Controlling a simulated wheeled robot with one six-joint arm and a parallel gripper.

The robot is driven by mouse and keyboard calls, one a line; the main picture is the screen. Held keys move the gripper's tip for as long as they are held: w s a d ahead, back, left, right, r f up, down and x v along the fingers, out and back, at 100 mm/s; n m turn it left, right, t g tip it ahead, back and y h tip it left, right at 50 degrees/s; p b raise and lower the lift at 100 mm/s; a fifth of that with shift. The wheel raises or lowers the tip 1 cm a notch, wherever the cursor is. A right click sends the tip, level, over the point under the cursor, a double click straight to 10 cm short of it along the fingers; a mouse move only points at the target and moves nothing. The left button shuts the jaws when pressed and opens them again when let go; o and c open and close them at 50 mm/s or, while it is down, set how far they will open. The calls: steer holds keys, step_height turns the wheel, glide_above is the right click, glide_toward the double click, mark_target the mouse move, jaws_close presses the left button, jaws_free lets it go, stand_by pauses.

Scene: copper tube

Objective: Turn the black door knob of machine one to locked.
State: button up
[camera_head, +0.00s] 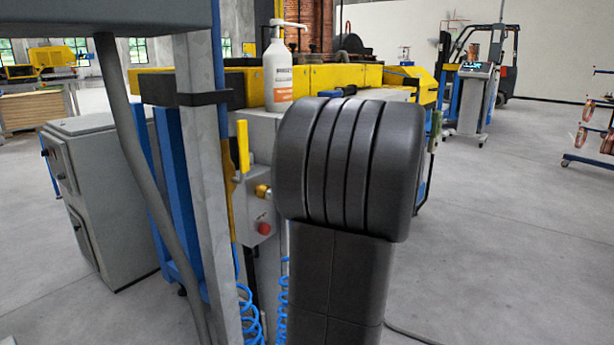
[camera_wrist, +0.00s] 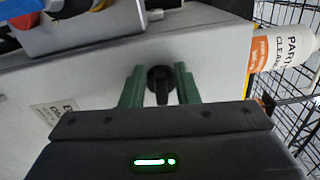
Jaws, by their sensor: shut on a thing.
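The black door knob (camera_wrist: 158,78) is on a light grey panel (camera_wrist: 95,75) in the wrist view. It is round with a raised grip bar that points roughly up and down in that picture. My gripper (camera_wrist: 159,86) has its two green fingers on either side of the knob and is shut on it. The lower part of the knob is partly hidden by the gripper body. In the head view, my dark arm covers the middle, and neither the knob nor my gripper shows.
A red button (camera_head: 264,228) and yellow handle (camera_head: 242,146) are left of my arm. A grey cabinet (camera_head: 100,190) stands further left. The right floor is mostly clear.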

steer(key=shift+f+n+b, duration=0.2)
steer(key=shift+n+b, duration=0.25)
steer(key=shift+n, duration=0.15)
steer(key=o, duration=0.6)
steer(key=shift+o, duration=0.2)
steer(key=shift+d+r, duration=0.1)
steer(key=shift+d, duration=0.05)
steer(key=p+v, duration=0.2)
steer(key=v, duration=1.1)
steer(key=shift+s+d+p, duration=0.25)
steer(key=shift+p, duration=0.1)
steer(key=shift+a, duration=0.1)
